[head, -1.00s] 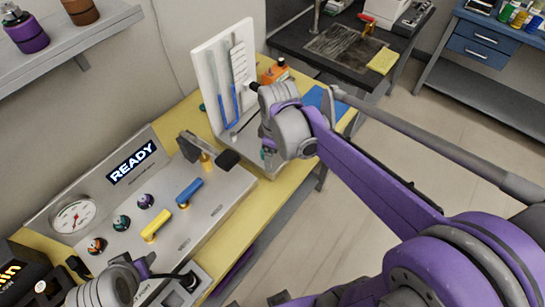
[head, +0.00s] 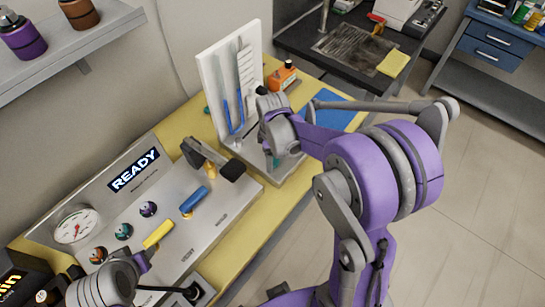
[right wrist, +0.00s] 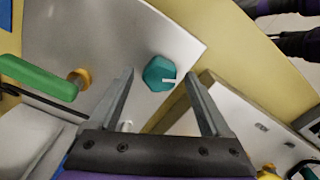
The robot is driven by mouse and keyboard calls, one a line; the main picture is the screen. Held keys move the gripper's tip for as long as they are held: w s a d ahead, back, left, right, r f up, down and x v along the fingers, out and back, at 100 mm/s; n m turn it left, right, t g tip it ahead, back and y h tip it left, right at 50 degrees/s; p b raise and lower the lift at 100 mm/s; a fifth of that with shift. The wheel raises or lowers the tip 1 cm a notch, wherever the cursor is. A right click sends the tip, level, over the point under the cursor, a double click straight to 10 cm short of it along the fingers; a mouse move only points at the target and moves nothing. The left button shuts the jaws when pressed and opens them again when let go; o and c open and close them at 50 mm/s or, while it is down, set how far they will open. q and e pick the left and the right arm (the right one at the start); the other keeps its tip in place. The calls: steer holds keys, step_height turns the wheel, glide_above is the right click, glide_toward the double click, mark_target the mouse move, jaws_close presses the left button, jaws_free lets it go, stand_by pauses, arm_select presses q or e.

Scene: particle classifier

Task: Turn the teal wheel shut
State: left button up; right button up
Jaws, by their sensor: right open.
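The teal wheel (right wrist: 160,73) is a small faceted knob with a white pointer mark, on a light metal plate in the right wrist view. My right gripper (right wrist: 159,78) is open, with one finger on each side of the wheel in the picture; I cannot tell its height above it, and no grip shows. In the head view my right wrist (head: 280,133) is over the plate beside the white upright board, largely hiding the wheel. My left wrist (head: 105,285) is at the lower left by the control panel; its fingers are not clear.
A green-handled lever (right wrist: 40,75) is left of the wheel. The white board (head: 222,75) holding blue-handled tools stands close to my right wrist. An orange object (head: 282,76) is behind it. The control panel (head: 150,215) reads READY and carries a gauge, knobs and levers.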

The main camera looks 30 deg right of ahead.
steer(key=shift+f, duration=0.2)
steer(key=shift+c, duration=0.2)
jaws_close()
